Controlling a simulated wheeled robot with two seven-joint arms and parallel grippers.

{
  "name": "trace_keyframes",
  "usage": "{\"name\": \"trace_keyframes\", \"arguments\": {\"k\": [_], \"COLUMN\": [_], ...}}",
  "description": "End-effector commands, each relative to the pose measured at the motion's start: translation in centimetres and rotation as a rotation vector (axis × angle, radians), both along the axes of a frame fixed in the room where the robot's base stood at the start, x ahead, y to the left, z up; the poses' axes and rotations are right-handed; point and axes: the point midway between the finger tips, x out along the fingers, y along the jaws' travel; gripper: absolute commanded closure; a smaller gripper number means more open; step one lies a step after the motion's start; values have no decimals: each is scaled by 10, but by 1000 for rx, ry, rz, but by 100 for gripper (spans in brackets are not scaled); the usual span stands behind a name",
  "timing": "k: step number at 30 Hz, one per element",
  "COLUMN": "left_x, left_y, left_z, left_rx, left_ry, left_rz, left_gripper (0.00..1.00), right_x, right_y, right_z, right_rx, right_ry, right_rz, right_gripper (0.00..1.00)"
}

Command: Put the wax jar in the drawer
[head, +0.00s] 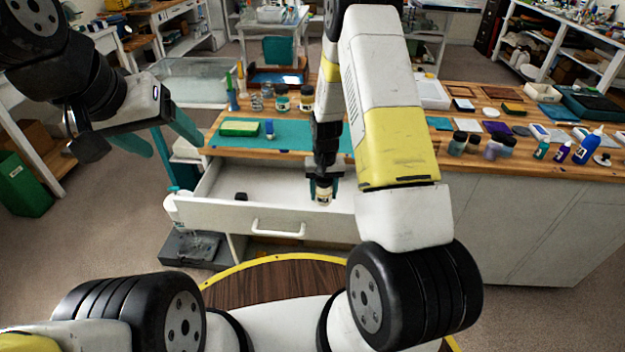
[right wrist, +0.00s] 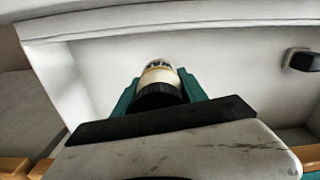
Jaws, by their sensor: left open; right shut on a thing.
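The wax jar (head: 323,195) is a small pale jar with a dark lid. My right gripper (head: 323,184) is shut on it and holds it over the open drawer (head: 280,217). In the right wrist view, the jar (right wrist: 158,76) sits between the teal fingers of the right gripper (right wrist: 160,90), with the white drawer interior (right wrist: 95,75) around it. I cannot tell whether the jar touches the drawer floor. My left gripper (head: 165,140) is open and empty, to the left of the bench.
A small black object (head: 241,196) lies in the drawer's left part. The wooden benchtop (head: 440,160) above carries a teal mat (head: 292,136), a green block (head: 239,128), several jars and blue bottles (head: 588,146). A green bin (head: 24,186) stands on the floor at left.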

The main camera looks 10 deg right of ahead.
Motion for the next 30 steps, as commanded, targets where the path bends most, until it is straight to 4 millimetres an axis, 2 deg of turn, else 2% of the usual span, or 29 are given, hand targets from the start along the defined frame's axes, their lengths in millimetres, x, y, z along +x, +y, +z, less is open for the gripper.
{"name": "trace_keyframes", "arguments": {"k": [5,10,21,22,25,30], "left_x": [0,0,0,0,0,0], "left_y": [0,0,0,0,0,0], "left_z": [0,0,0,0,0,0], "left_rx": [0,0,0,0,0,0], "left_ry": [0,0,0,0,0,0], "left_rz": [0,0,0,0,0,0], "left_gripper": [29,29,29,29,29,29], "right_x": [0,0,0,0,0,0], "right_y": [0,0,0,0,0,0], "right_z": [-15,-38,-43,-43,-43,-43], "right_rx": [0,0,0,0,0,0], "right_ry": [2,1,0,0,0,0], "right_rz": [0,0,0,0,0,0], "right_gripper": [97,97,97,46,28,28]}}
